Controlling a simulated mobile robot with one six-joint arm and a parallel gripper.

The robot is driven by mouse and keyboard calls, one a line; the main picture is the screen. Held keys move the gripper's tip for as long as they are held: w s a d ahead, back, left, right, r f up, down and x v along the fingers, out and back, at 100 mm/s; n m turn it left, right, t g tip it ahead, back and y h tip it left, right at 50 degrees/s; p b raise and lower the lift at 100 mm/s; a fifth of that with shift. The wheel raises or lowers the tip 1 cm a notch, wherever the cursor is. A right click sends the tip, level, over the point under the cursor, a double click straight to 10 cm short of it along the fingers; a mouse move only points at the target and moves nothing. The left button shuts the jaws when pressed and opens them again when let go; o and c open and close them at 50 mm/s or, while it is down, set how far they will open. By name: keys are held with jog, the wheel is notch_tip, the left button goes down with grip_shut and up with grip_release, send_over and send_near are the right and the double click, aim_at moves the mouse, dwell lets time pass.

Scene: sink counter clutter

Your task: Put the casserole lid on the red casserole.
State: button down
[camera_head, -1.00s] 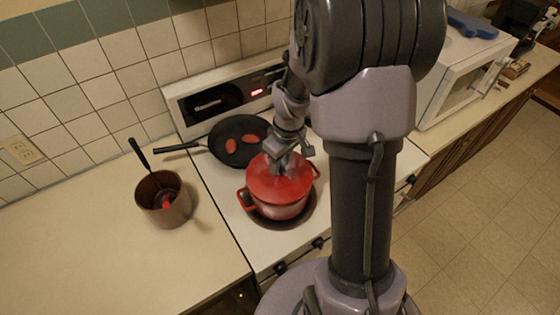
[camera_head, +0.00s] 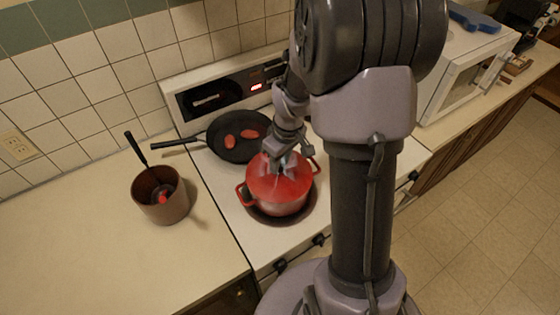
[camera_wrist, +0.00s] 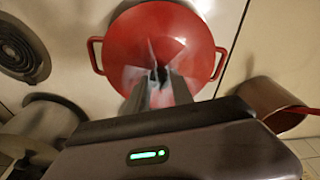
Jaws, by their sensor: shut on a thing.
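The red casserole (camera_head: 281,207) stands on the front burner of the stove, with its two side handles showing. The round red casserole lid (camera_head: 273,186) is over the casserole's mouth and covers it. In the wrist view the lid (camera_wrist: 128,38) fills the space between the casserole's two handles (camera_wrist: 95,55). My gripper (camera_head: 283,164) is above the lid's centre and shut on its knob, which the fingers mostly hide. In the wrist view my gripper (camera_wrist: 158,76) points at the lid's middle. I cannot tell whether the lid's rim fully touches the casserole.
A black frying pan (camera_head: 238,151) with red pieces sits on the burner behind. A brown pot (camera_head: 160,205) with a dark-handled utensil stands on the left counter. A white microwave (camera_head: 462,70) is at the right. The left counter's front is clear.

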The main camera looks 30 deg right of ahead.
aim_at(287, 177)
jog(key=shift+s+f, duration=0.1)
jog(key=c, duration=1)
grip_release()
jog(key=shift+c, duration=0.2)
notch_tip(287, 177, up, 17)
jog(key=s+p, duration=0.2)
jog(key=p, duration=0.2)
jog(key=shift+s+d, duration=0.2)
jog(key=shift+d, duration=0.15)
